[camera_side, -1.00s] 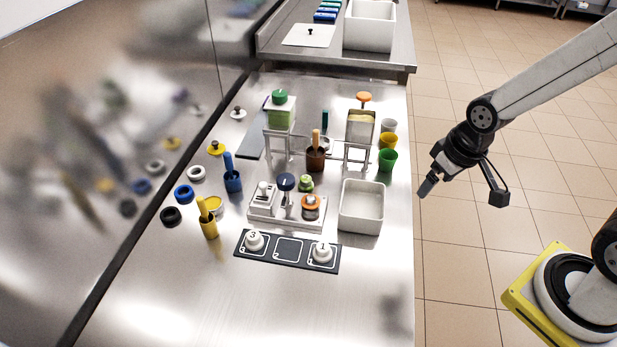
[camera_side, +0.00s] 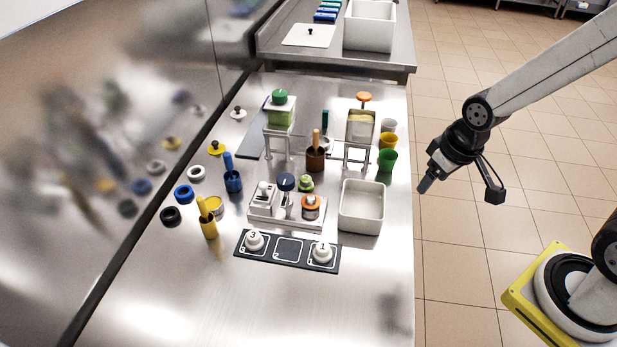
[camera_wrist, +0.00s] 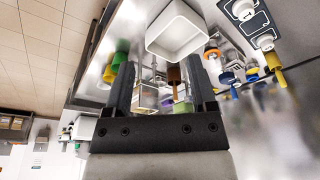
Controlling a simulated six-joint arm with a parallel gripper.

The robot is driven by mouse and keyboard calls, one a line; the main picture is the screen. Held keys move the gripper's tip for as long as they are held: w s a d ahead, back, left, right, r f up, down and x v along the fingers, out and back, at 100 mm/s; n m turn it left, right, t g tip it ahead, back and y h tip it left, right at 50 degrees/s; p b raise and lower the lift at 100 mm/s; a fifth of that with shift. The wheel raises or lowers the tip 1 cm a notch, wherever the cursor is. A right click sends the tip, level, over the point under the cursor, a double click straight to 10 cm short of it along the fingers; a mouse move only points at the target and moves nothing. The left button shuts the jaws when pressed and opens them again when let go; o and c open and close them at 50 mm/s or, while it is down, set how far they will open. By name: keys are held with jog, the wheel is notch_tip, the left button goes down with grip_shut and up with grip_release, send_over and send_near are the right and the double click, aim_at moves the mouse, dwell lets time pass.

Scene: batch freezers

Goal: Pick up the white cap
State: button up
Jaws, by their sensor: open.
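Several white pieces could be the white cap, and I cannot tell which is meant. A white ring-shaped piece (camera_side: 196,173) lies on the left of the steel table, between a yellow lid and a blue ring. A white lid with a dark knob (camera_side: 238,113) lies farther back. Two white knob-like pieces marked 3 (camera_side: 254,241) and 1 (camera_side: 322,252) sit on a black panel at the front. My gripper (camera_side: 425,185) hangs in the air right of the table edge, far from all of them. In the wrist view my gripper (camera_wrist: 163,50) is open and empty.
A white bin (camera_side: 361,207) stands at the table's right side. Green (camera_side: 387,160) and yellow (camera_side: 388,141) cups stand behind it. Two clear stands with a green block (camera_side: 281,113) and a pale block (camera_side: 360,125) rise mid-table. The front of the table is clear.

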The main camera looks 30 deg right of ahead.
jog(key=w+a+f+n, duration=0.1)
jog(key=w+a+f, duration=0.1)
jog(key=w, duration=0.6)
jog(key=w+a+f+n, duration=0.1)
jog(key=w, duration=0.6)
jog(key=n+y, duration=0.1)
jog(key=n, duration=0.1)
send_near(306, 178)
jog(key=s+f, duration=0.1)
jog(key=f, duration=0.1)
jog(key=shift+w+f+n+t, duration=0.3)
jog(key=shift+w+f, duration=0.1)
jog(key=shift+f, duration=0.1)
jog(key=shift+x, duration=1.2)
jog(key=shift+x, duration=2.6)
jog(key=shift+w+a, duration=0.1)
jog(key=shift+w, duration=0.1)
